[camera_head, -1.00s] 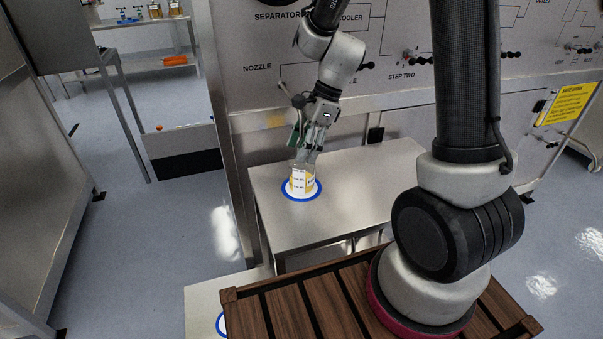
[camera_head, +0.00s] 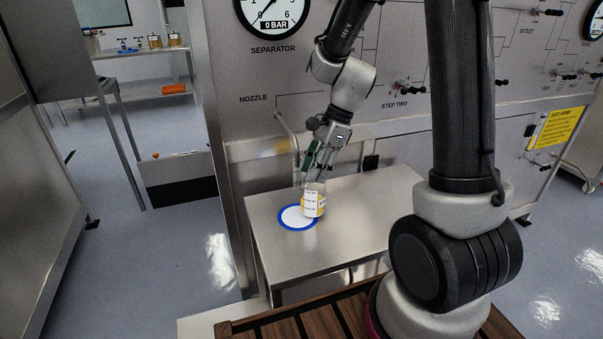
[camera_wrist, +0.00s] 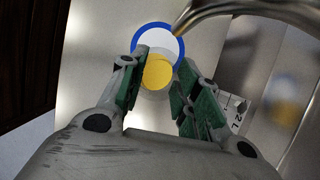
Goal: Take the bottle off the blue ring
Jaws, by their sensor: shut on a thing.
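The bottle (camera_head: 313,204) is clear with yellow liquid and a white label. My gripper (camera_head: 314,178) is shut on its upper part from above. The blue ring (camera_head: 284,224) with its white centre lies flat on the steel table. In the head view the bottle covers the ring's right part. In the wrist view the yellow bottle (camera_wrist: 158,73) sits between the green finger pads of my gripper (camera_wrist: 160,90) and overlaps the near edge of the blue ring (camera_wrist: 181,35). I cannot tell surely how far the bottle's base is above the table.
The steel table (camera_head: 350,225) is otherwise clear, with free room to the right and front. A curved nozzle pipe (camera_head: 288,130) hangs from the panel behind, close to my gripper; it also crosses the wrist view (camera_wrist: 225,8). The panel (camera_head: 255,75) stands behind the table.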

